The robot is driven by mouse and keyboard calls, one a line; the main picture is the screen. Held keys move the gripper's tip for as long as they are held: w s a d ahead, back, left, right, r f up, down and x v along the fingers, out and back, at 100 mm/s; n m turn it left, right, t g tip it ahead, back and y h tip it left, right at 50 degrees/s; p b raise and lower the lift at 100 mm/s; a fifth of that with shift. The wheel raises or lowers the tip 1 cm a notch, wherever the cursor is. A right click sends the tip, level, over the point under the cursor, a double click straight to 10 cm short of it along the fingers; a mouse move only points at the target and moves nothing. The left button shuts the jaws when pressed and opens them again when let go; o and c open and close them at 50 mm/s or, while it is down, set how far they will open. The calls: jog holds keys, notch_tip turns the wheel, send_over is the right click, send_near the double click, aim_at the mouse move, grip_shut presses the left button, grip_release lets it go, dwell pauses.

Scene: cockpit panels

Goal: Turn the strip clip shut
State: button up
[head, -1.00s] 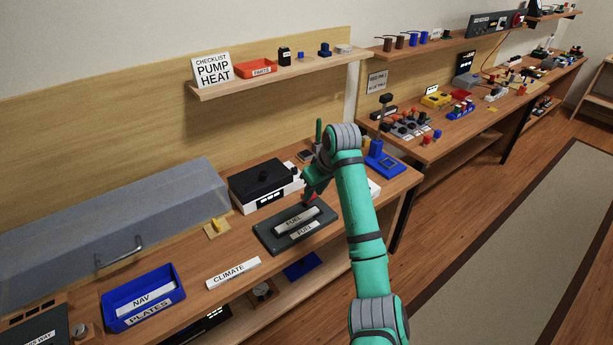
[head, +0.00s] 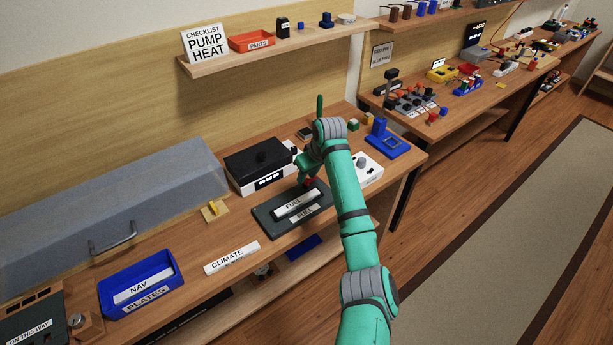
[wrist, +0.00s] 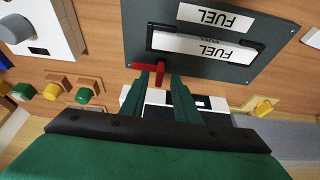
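The strip clip is a small red piece (wrist: 148,67) at the edge of a dark plate (wrist: 262,62), beside the end of a white FUEL strip (wrist: 190,43) seated in a dark holder. In the wrist view the clip looks T-shaped, with a short red stem pointing toward my gripper. My gripper (wrist: 160,79) has its two green fingers apart, with the stem showing between their tips. I cannot tell whether either finger touches it. In the head view the clip (head: 309,183) is small and partly hidden by my gripper (head: 307,176).
A black-topped box (head: 262,163) stands just behind the plate. A white unit with a grey knob (head: 367,166) is to the right. A shelf (head: 280,55) overhangs the back.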

jog(key=shift+w+a+f, duration=0.1)
jog(key=shift+w+f, duration=0.15)
jog(key=shift+f, duration=0.25)
grip_shut()
